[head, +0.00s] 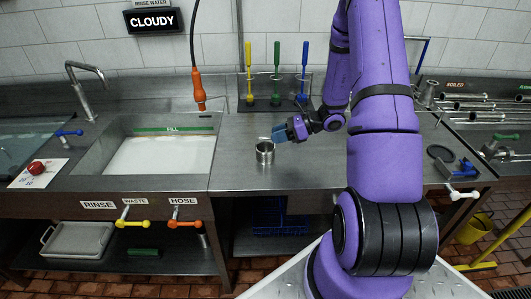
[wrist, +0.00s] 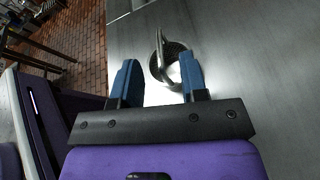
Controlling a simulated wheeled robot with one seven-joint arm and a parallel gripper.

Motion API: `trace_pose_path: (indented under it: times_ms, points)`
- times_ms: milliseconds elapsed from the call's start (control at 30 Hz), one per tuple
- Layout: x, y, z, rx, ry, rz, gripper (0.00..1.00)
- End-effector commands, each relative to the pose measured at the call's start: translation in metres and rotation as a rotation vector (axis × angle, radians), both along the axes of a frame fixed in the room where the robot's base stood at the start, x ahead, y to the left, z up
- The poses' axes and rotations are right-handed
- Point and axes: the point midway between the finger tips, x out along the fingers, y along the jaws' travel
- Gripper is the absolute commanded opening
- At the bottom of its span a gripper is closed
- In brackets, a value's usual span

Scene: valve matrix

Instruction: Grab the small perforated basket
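The small perforated basket (head: 265,153) is a short metal cylinder standing upright on the steel counter (head: 235,172). In the wrist view the basket (wrist: 171,68) shows its dark perforated inside and an upright handle (wrist: 160,45). My gripper (head: 286,132) has blue fingers and is just above and to the right of the basket in the head view. In the wrist view my gripper (wrist: 158,62) is open and empty. The basket shows beyond the fingers, closer to the right one, which covers part of its rim. I cannot tell whether they touch.
A sink (head: 160,155) lies left of the basket. An orange hose nozzle (head: 197,90) hangs above the counter. Yellow, green and blue brushes (head: 276,75) stand at the back. Metal pipes (head: 485,105) lie at the right. The counter around the basket is clear.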

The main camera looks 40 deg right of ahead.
Motion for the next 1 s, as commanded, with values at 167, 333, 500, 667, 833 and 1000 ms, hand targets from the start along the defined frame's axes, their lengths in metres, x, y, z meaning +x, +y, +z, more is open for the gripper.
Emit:
trace_pose_path:
  times_ms: [167, 333, 500, 667, 833, 1000]
  points:
    - [0.013, 0.02, -0.009, 0.002, 0.002, 0.004, 0.4]
    - [0.024, 0.034, -0.016, 0.001, 0.0, 0.003, 0.4]
    - [0.026, 0.037, -0.018, 0.0, 0.0, 0.001, 0.4]
    - [0.026, 0.036, -0.017, 0.0, 0.0, 0.001, 0.35]
    - [0.026, 0.036, -0.017, 0.0, 0.0, 0.001, 0.0]
    - [0.026, 0.036, -0.017, 0.0, -0.001, 0.001, 0.0]
